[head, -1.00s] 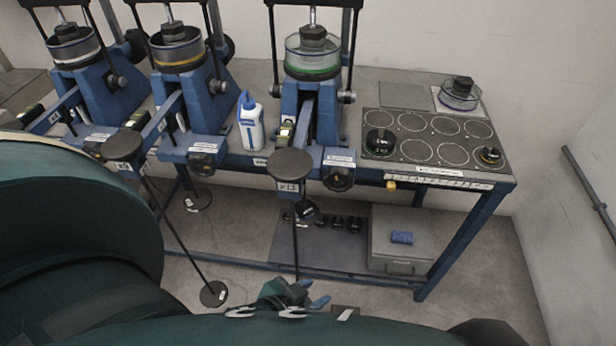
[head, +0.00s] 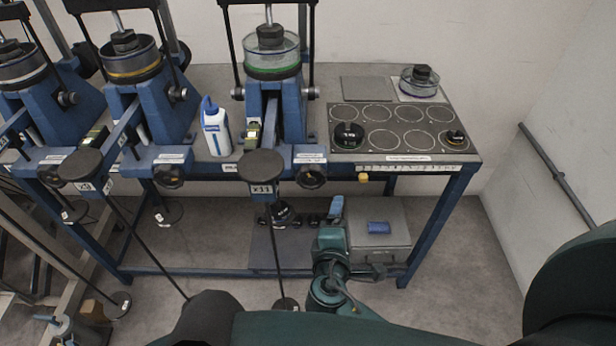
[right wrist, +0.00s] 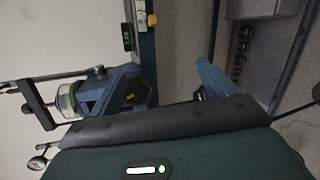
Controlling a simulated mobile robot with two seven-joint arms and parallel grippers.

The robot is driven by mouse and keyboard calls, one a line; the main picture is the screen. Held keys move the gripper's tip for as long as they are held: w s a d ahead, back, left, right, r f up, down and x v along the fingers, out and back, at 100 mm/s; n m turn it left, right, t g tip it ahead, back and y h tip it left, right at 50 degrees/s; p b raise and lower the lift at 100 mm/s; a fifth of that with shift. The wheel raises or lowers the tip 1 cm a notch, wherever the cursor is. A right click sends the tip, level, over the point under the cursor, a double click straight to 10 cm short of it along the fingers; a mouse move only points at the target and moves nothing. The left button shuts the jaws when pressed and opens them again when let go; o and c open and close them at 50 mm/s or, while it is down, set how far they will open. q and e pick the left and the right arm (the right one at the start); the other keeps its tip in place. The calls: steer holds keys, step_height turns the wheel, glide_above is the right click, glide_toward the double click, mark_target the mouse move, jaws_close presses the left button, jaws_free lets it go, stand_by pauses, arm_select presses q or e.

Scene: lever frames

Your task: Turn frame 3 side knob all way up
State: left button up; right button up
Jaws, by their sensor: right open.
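The rightmost blue lever frame (head: 275,118) carries a clear cell with a green ring and a black weight. I take it as frame 3, though I cannot read its number. A small round knob (head: 311,92) is on its right side, and a black handwheel (head: 311,177) is at the table's front edge. My right gripper (head: 334,212) is open and empty, in front of and below the table edge, apart from both knobs. One blue finger (right wrist: 213,77) shows in the right wrist view, with the green-ringed cell (right wrist: 67,100) at left. My left gripper is out of view.
A hanging weight pan (head: 262,165) on a rod stands just left of my right gripper. A white-blue bottle (head: 216,128) is between frames. A dark tray with circles (head: 400,114) lies right on the table. A grey box (head: 380,240) sits below.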

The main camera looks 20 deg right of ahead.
mark_target(311, 181)
steer(key=w+a+r+n+t+y, duration=0.1)
steer(key=w+a+n+t+y, duration=0.1)
steer(key=w+a+n+t, duration=0.2)
steer(key=a+n, duration=0.1)
steer(key=n, duration=0.2)
steer(key=shift+r+t, duration=0.3)
steer(key=shift+r, duration=0.1)
steer(key=b+x, duration=0.1)
steer(key=x, duration=0.8)
steer(key=shift+w+f, duration=0.1)
steer(key=shift+w, duration=0.15)
steer(key=shift+c, duration=0.2)
steer(key=c, duration=1.2)
